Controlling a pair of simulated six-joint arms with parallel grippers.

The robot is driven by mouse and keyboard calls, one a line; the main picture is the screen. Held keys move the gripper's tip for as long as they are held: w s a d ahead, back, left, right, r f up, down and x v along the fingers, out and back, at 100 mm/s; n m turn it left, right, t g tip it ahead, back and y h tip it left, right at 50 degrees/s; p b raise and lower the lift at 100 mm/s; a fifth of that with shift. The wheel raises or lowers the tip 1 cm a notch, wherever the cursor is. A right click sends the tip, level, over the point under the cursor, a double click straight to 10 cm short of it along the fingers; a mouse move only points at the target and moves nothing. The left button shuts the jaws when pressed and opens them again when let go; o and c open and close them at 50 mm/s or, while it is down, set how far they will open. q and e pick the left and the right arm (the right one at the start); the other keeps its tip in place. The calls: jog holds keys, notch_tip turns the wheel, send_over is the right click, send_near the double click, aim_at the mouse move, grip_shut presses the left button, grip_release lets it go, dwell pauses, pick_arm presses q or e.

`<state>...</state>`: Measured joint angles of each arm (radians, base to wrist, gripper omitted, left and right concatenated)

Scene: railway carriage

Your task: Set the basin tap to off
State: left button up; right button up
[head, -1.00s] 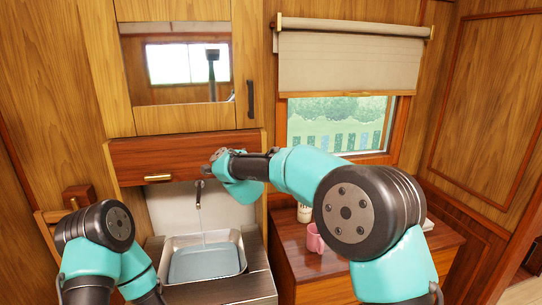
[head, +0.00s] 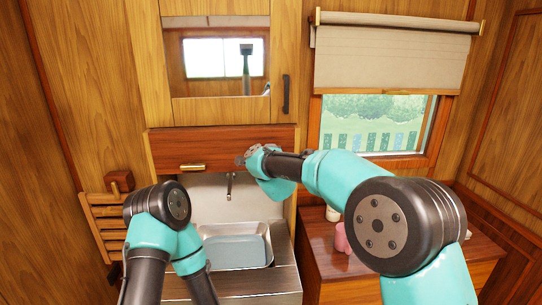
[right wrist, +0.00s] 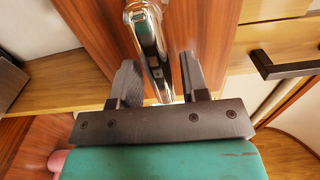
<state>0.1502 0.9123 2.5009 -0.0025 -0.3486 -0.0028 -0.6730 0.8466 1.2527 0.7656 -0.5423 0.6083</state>
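The basin tap's dark spout (head: 229,185) hangs below the red-brown drawer front, above the metal basin (head: 269,246). Bluish water (head: 236,251) lies in the basin; I cannot make out a stream. My right gripper (head: 244,158) is at the right part of the drawer front, near the spout's top. In the right wrist view my right gripper (right wrist: 160,76) is open, with a chrome lever (right wrist: 150,45) between its fingers; gaps show on both sides. My left arm is folded at the lower left; its gripper is not visible.
The drawer front (head: 222,147) has a brass handle (head: 193,167). A black cabinet handle (head: 287,94) is above right of my right gripper. A pink mug (head: 342,238) stands on the wooden counter (head: 315,235) at right, partly hidden by my arm.

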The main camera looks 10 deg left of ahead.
jog(key=shift+o, duration=0.4)
jog(key=shift+s+r, duration=0.1)
jog(key=shift+s, duration=0.05)
jog(key=shift+s+d, duration=0.15)
jog(key=shift+s, duration=0.15)
jog(key=v, duration=1.6)
jog(key=shift+s+d, duration=0.15)
jog(key=shift+s, duration=0.1)
